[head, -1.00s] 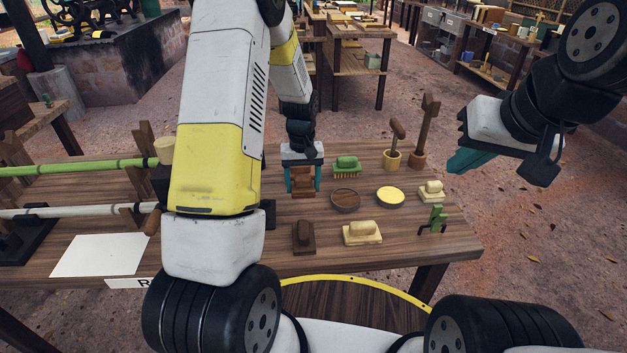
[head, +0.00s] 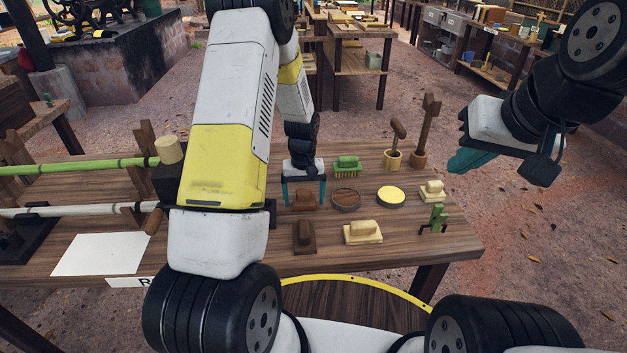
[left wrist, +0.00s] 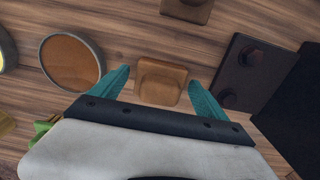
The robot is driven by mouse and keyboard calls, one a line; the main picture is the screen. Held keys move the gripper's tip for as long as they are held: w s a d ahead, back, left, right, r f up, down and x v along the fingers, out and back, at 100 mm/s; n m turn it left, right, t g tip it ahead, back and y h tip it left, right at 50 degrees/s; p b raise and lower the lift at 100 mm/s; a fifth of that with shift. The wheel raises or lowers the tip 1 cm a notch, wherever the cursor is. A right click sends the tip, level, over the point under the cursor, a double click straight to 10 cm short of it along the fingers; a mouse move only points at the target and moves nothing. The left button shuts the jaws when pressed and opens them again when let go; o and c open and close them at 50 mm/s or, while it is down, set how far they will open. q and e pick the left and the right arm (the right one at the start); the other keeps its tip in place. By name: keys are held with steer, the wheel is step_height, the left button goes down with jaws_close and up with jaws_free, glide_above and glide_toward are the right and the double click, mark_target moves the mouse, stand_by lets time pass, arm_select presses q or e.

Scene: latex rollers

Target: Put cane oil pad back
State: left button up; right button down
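A brown pad with a raised grip (head: 305,202) sits flat on the wooden table, left of the round brown dish (head: 345,201). I take it for the cane oil pad. It also shows in the left wrist view (left wrist: 161,82). My left gripper (head: 305,203) is open above the table, one teal finger on each side of this pad, with gaps between fingers and pad in the left wrist view. A darker brown pad (head: 304,238) lies nearer to me. My right gripper (head: 470,160) is at the right, off the table; its finger opening is not clear.
A green brush (head: 346,165) stands just behind the dish. A yellow-filled dish (head: 390,197), cream pads (head: 362,233) (head: 432,191) and a small green stand (head: 436,219) are to the right. Mallets in wooden cups (head: 393,158) stand at the back. A dark block (left wrist: 246,65) is close beside the gripper.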

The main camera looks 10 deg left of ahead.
arm_select(q)
steer(key=shift+r, duration=0.1)
step_height(320, 180, up, 12)
steer(key=shift+f, duration=0.15)
step_height(320, 180, up, 9)
steer(key=t, duration=0.1)
glide_above(304, 191)
steer(key=s, duration=0.4)
steer(key=s+d+r+m+t+h, duration=0.1)
steer(key=s+r+m+t+h, duration=0.15)
steer(key=s+r, duration=0.85)
steer(key=s+d+r+m+t, duration=0.1)
steer(key=s+t, duration=0.1)
steer(key=s, duration=0.7)
steer(key=shift+r+t, duration=0.35)
steer(key=shift+r, duration=0.05)
